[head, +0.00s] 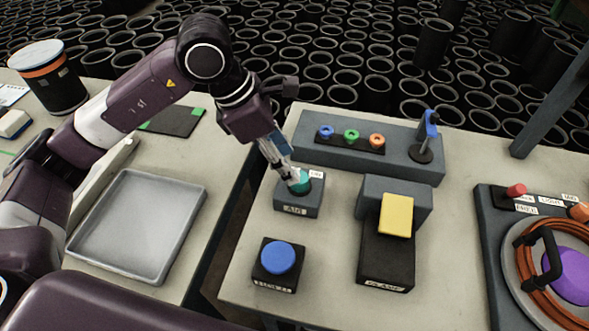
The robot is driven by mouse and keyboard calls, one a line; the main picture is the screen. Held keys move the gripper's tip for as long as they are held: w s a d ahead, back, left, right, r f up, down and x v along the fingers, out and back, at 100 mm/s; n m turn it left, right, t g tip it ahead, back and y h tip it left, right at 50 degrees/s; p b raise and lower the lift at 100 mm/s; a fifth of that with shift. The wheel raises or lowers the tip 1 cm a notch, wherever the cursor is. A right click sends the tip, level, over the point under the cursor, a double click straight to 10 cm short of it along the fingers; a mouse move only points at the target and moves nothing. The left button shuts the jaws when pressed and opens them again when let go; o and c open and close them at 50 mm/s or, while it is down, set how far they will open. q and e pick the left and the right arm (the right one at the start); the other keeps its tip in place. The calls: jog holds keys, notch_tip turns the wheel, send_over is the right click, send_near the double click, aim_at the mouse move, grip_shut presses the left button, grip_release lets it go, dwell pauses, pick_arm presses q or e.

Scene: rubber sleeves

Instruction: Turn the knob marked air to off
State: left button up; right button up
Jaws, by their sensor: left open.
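The knob marked air is a teal knob (302,183) on top of a small grey box (299,203) with an AIR label on its front. A small white label (316,174) sits behind the knob, partly readable. My left gripper (298,182) is at the knob, coming down from the upper left, with its fingers over the knob's left side. The gripper is open. It hides part of the knob, so I cannot tell which way the knob points or whether the fingers touch it. My right gripper is not in view.
A blue button (277,257) stands in front of the box. A yellow paddle (397,215) on a dark base is to the right. Behind is a grey panel (408,147) with small coloured knobs and a blue lever (430,124). A grey tray (137,226) lies left.

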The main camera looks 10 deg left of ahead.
pick_arm(q)
jog(key=w+v, duration=0.1)
jog(key=v, duration=0.5)
jog(key=shift+s, duration=0.5)
